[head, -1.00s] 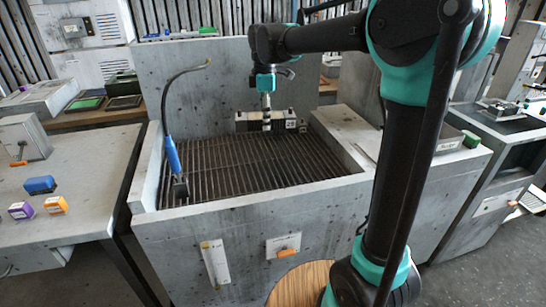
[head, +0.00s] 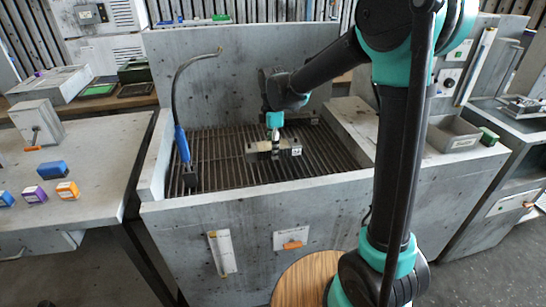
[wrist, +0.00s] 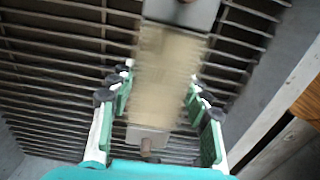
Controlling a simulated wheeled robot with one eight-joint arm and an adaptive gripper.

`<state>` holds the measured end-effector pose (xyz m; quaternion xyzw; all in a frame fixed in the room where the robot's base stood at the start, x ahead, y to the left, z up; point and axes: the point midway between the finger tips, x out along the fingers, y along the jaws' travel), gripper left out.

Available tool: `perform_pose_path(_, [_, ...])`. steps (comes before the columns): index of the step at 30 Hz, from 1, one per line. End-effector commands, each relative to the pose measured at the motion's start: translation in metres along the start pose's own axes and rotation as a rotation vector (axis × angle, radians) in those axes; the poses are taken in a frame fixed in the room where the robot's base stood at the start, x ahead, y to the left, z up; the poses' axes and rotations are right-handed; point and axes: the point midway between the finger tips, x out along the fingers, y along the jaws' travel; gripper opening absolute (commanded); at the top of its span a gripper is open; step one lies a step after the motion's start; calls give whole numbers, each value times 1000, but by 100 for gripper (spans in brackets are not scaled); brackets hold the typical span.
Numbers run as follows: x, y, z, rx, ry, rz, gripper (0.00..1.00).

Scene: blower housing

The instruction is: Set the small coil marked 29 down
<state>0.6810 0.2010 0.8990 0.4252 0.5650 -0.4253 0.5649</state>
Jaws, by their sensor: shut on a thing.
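The small coil (head: 262,152) is a tan block with grey end pieces and a pale label at its right end; the number is too small to read with certainty. My gripper (head: 274,147) is shut on its middle from above, over the slatted grate (head: 220,155) of the grey housing. In the wrist view the coil (wrist: 167,75) is blurred and lies lengthwise between the two finger sets of my gripper (wrist: 158,95), with slats behind it. It appears held above the grate; the exact gap cannot be told.
A blue-handled tool (head: 182,145) on a curved hose stands at the grate's left side. Raised grey walls bound the grate. Small coloured boxes (head: 53,169) lie on the left bench. The grate's left half is mostly clear.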

Motion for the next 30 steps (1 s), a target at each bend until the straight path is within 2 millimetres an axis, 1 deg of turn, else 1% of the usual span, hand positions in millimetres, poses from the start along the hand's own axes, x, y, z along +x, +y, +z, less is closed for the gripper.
perform_pose_path(4, [12,0,0,0,0,0,2])
perform_pose_path(9, [34,0,0,0,0,0,2])
perform_pose_path(11, [39,0,0,0,0,0,2])
perform_pose_path(23, [43,0,0,0,0,0,2])
perform_pose_path(24, [43,0,0,0,0,0,51])
perform_pose_path(28, [43,0,0,0,0,0,67])
perform_pose_path(30, [43,0,0,0,0,0,68])
